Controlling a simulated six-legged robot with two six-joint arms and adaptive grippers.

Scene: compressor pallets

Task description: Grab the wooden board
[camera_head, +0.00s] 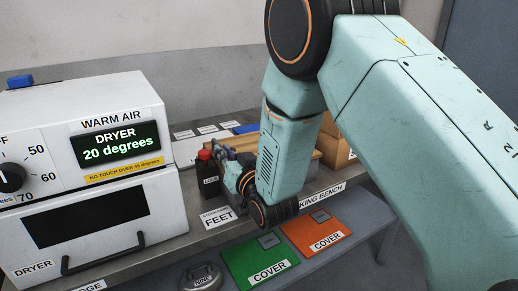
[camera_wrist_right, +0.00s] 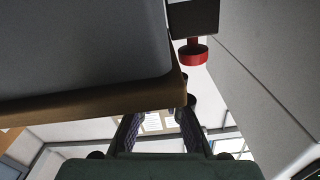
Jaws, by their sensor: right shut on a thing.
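My right gripper (camera_head: 226,162) is low over the bench in the head view, beside the black LOCK container with a red top. Its arm comes in from the right and hides part of the bench. In the right wrist view, the wooden board (camera_wrist_right: 85,107) shows as a brown edge across the upper left, under a dark grey surface. The two fingers of the right gripper (camera_wrist_right: 158,112) reach up to this edge, and the jaws are shut on the board. In the head view, the grip itself is mostly hidden by the gripper and arm. My left gripper is not in view.
The white dryer (camera_head: 95,185), reading 20 degrees, stands at left. The LOCK container (camera_head: 208,178) is close beside the gripper; its red top (camera_wrist_right: 192,55) shows in the wrist view. Green (camera_head: 258,262) and orange (camera_head: 318,232) COVER plates lie on the lower shelf. A FEET label marks the bench edge.

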